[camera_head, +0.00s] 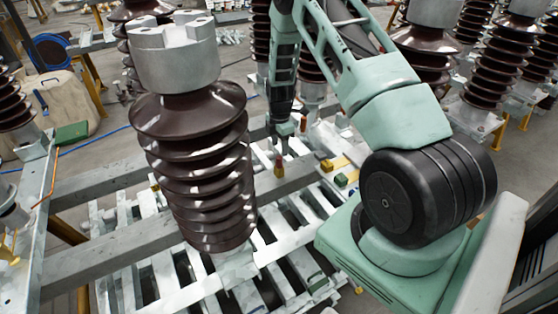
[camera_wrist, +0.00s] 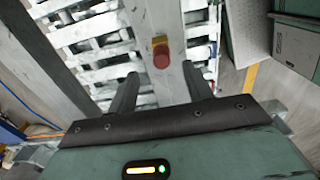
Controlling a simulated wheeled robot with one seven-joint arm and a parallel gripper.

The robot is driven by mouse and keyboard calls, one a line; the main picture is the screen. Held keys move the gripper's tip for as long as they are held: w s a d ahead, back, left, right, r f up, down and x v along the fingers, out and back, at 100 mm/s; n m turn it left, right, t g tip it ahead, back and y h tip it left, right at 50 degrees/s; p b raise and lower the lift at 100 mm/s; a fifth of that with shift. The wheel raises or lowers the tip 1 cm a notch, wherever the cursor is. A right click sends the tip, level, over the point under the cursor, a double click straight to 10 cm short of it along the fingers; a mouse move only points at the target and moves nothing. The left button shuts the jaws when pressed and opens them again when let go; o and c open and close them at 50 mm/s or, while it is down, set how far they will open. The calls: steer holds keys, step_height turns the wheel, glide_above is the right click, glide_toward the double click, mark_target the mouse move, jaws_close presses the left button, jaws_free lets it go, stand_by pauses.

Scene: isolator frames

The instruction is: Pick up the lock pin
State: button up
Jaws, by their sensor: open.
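The lock pin, a small piece with a round red top and a yellow part, stands on a grey metal beam in the wrist view (camera_wrist: 161,57). It looks like the small red-orange piece in the head view (camera_head: 279,168). My gripper (camera_wrist: 158,82) is open and empty, with its two dark fingers spread to either side of the beam. The pin lies ahead of the fingers, roughly centred between them and apart from both. In the head view my gripper (camera_head: 284,147) points down just above the pin; the exact gap is hard to tell.
A large brown ribbed insulator (camera_head: 195,150) with a grey metal cap stands left of my arm. A yellow block (camera_head: 327,165) and a green block (camera_head: 340,180) sit right of the pin. White slatted pallets lie below the beams. More insulators stand behind.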

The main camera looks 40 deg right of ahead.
steer(key=shift+a+f+p, duration=0.15)
steer(key=shift+f+p, duration=1.15)
steer(key=shift+f, duration=1.9)
jaws_close()
steer(key=shift+r, duration=0.15)
step_height(320, 180, up, 10)
steer(key=b, duration=0.3)
steer(key=shift+f, duration=0.2)
steer(key=shift+r, duration=0.1)
steer(key=shift+r, duration=0.1)
step_height(320, 180, up, 6)
steer(key=p, duration=0.4)
glide_above(279, 157)
